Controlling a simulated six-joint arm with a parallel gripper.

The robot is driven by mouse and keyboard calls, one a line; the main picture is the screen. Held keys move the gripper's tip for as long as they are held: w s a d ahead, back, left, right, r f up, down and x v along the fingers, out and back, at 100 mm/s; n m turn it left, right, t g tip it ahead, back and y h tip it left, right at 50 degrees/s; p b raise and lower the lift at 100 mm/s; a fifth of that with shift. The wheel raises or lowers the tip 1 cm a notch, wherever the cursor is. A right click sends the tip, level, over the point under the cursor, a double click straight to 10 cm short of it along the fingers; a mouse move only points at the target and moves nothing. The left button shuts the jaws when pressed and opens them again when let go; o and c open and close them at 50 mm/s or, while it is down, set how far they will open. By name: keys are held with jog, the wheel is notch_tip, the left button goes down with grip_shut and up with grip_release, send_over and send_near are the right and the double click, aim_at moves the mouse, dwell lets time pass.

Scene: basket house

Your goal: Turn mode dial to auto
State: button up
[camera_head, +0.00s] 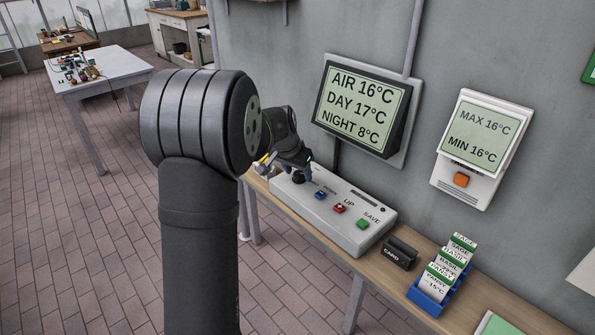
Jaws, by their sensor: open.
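The white control box (342,208) lies on the narrow wooden shelf against the wall. A dark round shape at its left end (298,177) looks like the mode dial; its pointer and mode marks are too small or hidden to read. My gripper (290,172) is open, pointing down over that left end, close to the dial. Whether the fingers touch the dial or sit around it I cannot tell. My arm hides part of the box's left end. Blue (320,195), red UP (339,208) and green SAVE (362,223) buttons run along the box to the right.
A wall display (360,103) above reads AIR 16°C, DAY 17°C, NIGHT 8°C. A smaller unit (476,140) reads MAX 16°C, MIN 16°C. A black card holder (399,253) and a blue tray of labelled cards (432,303) stand right of the box.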

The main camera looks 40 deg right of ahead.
jog(key=c, duration=1)
jog(key=shift+n, duration=0.3)
jog(key=n, duration=0.2)
jog(key=n+t, duration=0.1)
jog(key=shift+s+d+n+t+y, duration=0.1)
jog(key=shift+s+n+t+y, duration=0.1)
jog(key=shift+n+t+y, duration=0.15)
jog(key=n, duration=0.2)
jog(key=n+t+y, duration=0.1)
jog(key=n, duration=0.1)
jog(key=shift+s+d+n+y, duration=0.15)
jog(key=shift+n+y, duration=0.1)
jog(key=n, duration=0.2)
jog(key=n+y, duration=0.1)
jog(key=n, duration=0.1)
jog(key=shift+d+n+t+y, duration=0.2)
jog(key=shift+n+t+y, duration=0.1)
jog(key=shift+t, duration=0.05)
jog(key=shift+d+n+y, duration=0.1)
jog(key=shift+n+y, duration=0.7)
jog(key=shift+n, duration=1.4)
